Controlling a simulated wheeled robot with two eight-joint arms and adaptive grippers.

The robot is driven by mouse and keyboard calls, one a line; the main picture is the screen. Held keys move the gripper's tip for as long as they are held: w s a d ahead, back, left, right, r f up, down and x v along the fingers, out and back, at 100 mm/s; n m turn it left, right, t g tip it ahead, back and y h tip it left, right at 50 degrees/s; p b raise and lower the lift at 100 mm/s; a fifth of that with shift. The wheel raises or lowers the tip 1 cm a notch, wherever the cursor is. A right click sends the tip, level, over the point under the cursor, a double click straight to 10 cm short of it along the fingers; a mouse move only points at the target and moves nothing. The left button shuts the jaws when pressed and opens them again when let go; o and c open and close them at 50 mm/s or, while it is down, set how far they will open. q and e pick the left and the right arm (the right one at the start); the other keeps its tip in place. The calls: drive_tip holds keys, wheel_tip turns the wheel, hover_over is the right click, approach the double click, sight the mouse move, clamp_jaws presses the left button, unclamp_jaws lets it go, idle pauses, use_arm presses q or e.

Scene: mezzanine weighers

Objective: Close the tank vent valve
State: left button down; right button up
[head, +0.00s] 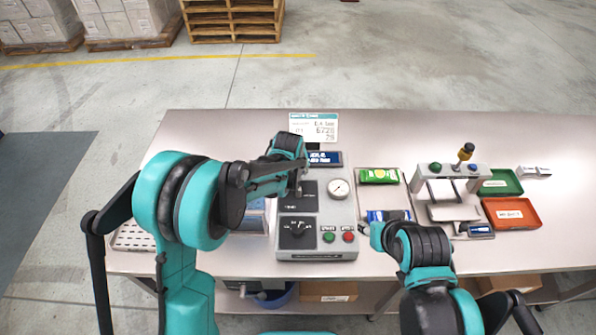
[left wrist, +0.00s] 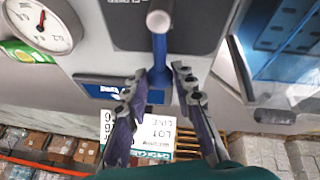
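A grey control box (head: 318,222) stands on the bench, with a gauge (head: 339,188), a dial (head: 297,229), and green and red buttons. A blue lever with a grey round end (left wrist: 159,55) sticks up from it in the left wrist view, probably the vent valve handle. In the head view my left gripper (head: 302,180) hides the lever. My right gripper (head: 376,235) is low over the bench by a blue packet; its fingers are not clear.
To the right are a green packet (head: 379,176), a grey press-like fixture (head: 448,190), a green tray (head: 502,182) and an orange tray (head: 511,213). The bench's back strip is clear.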

sight(317, 182)
use_arm(q)
drive_tip(key=shift+d, duration=0.1)
drive_tip(key=d+m+h, duration=0.1)
drive_tip(key=m, duration=0.1)
drive_tip(key=d+m+b, duration=0.1)
drive_tip(key=m, duration=0.1)
drive_tip(key=shift+s+g+h, duration=0.15)
drive_tip(key=shift+g+h, duration=0.25)
drive_tip(key=d+m, duration=0.1)
drive_tip(key=m, duration=0.1)
drive_tip(key=s+d+m+g+h+b, duration=0.1)
drive_tip(key=m, duration=0.1)
drive_tip(key=shift+s+m, duration=0.1)
drive_tip(key=shift+m, duration=0.3)
drive_tip(key=m, duration=0.1)
drive_tip(key=s+d+m+g, duration=0.1)
drive_tip(key=m, duration=0.1)
drive_tip(key=s+m+g+h+b, duration=0.1)
drive_tip(key=shift+d+m, duration=0.3)
drive_tip(key=shift+s+d+m+g+b, duration=0.15)
drive_tip(key=shift+s+m+g, duration=0.45)
drive_tip(key=shift+m, duration=0.55)
drive_tip(key=shift+s+d+m+g+b, duration=0.15)
drive_tip(key=shift+s+m+g, duration=0.4)
drive_tip(key=shift+m, duration=0.6)
drive_tip(key=shift+s, duration=0.1)
drive_tip(key=c, duration=1.3)
unclamp_jaws()
drive_tip(key=shift+o, duration=0.2)
